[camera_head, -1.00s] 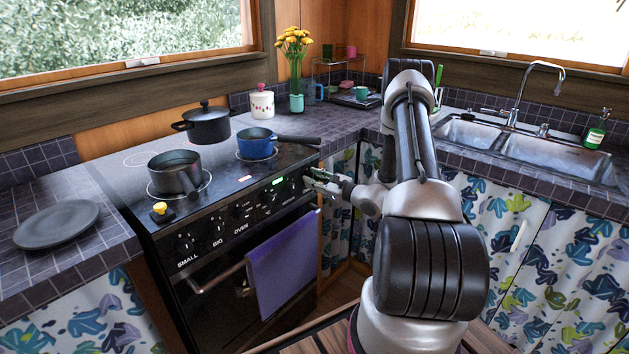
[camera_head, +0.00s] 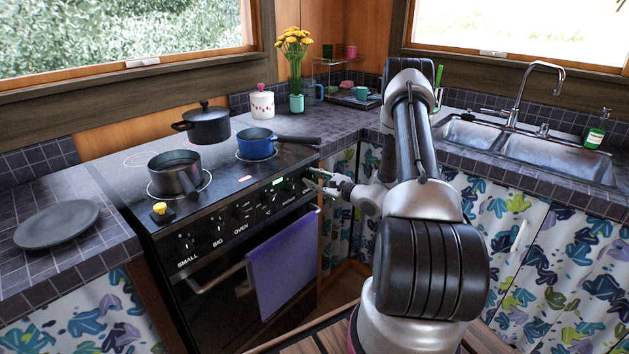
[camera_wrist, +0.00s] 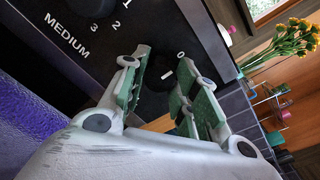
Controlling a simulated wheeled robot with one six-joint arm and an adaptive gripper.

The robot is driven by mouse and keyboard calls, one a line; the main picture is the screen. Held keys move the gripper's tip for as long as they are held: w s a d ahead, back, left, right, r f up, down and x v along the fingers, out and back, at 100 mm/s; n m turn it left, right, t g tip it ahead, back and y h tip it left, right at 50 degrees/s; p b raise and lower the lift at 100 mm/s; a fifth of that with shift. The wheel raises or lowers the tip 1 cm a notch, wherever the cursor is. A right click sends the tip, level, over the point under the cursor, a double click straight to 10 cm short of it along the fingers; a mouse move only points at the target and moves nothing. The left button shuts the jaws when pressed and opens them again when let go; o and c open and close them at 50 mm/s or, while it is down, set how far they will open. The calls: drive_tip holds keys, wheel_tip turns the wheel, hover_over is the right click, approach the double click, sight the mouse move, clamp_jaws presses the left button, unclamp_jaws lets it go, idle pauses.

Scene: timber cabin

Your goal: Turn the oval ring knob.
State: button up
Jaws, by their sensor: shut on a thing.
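The knob (camera_wrist: 160,84) is dark with a white pointer line, on the black front panel of the stove, by the "0" mark in the wrist view. My gripper (camera_wrist: 162,98) has its green-padded fingers on both sides of this knob and is shut on it. The fingers hide part of the knob, so its oval ring shape is hard to make out. In the head view my gripper (camera_head: 314,184) is at the right end of the stove panel, and the knob there is mostly hidden.
The stove (camera_head: 240,215) has more knobs to the left and a purple towel (camera_head: 282,262) on its door rail. A blue pan (camera_head: 257,146), a grey pot (camera_head: 176,175) and a black pot (camera_head: 207,125) stand on top. Patterned curtains (camera_head: 340,215) hang right of the stove.

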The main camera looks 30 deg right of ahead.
drive_tip(key=o, duration=1)
drive_tip(key=shift+s, duration=0.1)
drive_tip(key=v, duration=1.1)
drive_tip(key=shift+s+d, duration=0.2)
drive_tip(key=shift+s, duration=0.15)
